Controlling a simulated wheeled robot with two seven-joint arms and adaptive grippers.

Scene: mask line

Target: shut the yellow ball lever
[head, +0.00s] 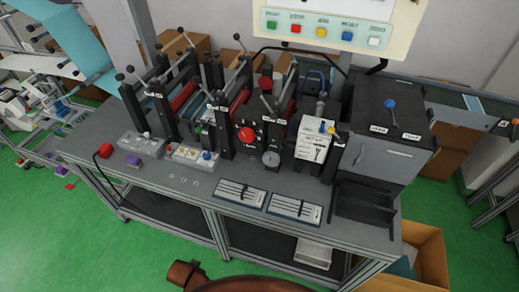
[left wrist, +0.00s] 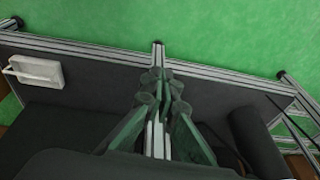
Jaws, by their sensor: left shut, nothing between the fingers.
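A small yellow ball (head: 331,130) shows in the head view, above the right side of a white drawer unit (head: 312,147). Its lever arm is too small to make out, and I cannot tell its position. A small label (head: 340,142) is close by it. My left gripper (left wrist: 161,78) shows in the left wrist view, its fingers together and empty, over the dark lower part of the bench frame. The yellow ball is not in that view. In the head view no gripper fingers show, and my right gripper is out of sight.
A grey cabinet (head: 372,160) with a blue ball lever (head: 390,105) stands right of the drawer unit. Black posts, rollers and a red knob (head: 247,134) crowd the bench's left and middle. A button panel (head: 330,27) hangs above.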

